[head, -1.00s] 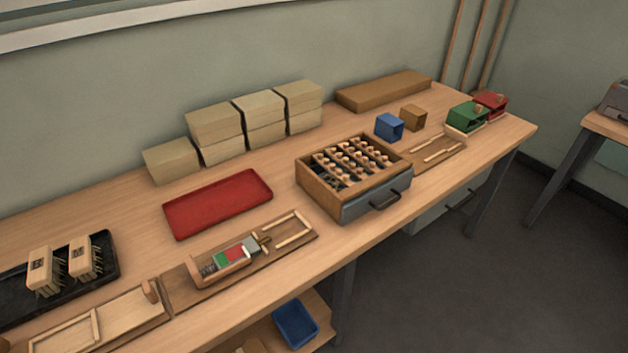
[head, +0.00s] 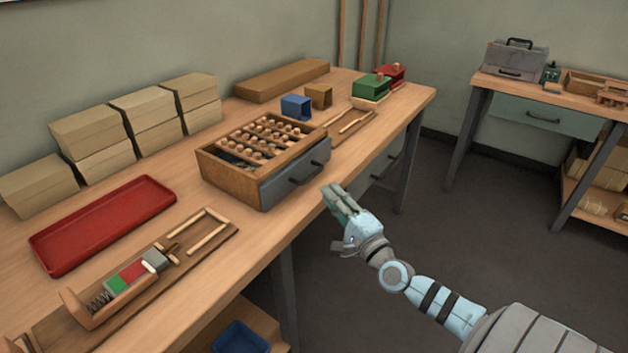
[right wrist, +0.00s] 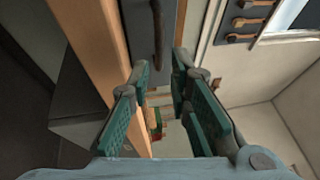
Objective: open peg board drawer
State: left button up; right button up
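The peg board box (head: 228,178) is a wooden case on the bench with rows of round wooden pegs on top. Its grey drawer front (head: 283,186) sits flush against the case and bears a dark bar handle (head: 306,173). My right gripper (head: 338,196) is just in front of the drawer, to the right of and a little below the handle, apart from it. In the right wrist view the two teal fingers (right wrist: 162,72) stand apart with nothing between them, and the handle (right wrist: 158,28) shows beyond their tips. My left gripper is out of view.
A red tray (head: 105,225), a spring fixture (head: 115,285) and stacked cartons (head: 150,120) stand left of the box. Blue (head: 296,106) and brown (head: 318,96) blocks stand behind it. The bench's front edge runs beneath the drawer, with open floor in front.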

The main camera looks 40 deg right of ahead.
aim_at(313, 175)
jog(key=w, duration=0.2)
jog(key=w+r, duration=0.1)
jog(key=w, duration=0.2)
jog(key=w+d+b, duration=0.1)
jog(key=w, duration=0.2)
jog(key=shift+w+r, duration=0.2)
jog(key=shift+w, duration=0.05)
grip_shut()
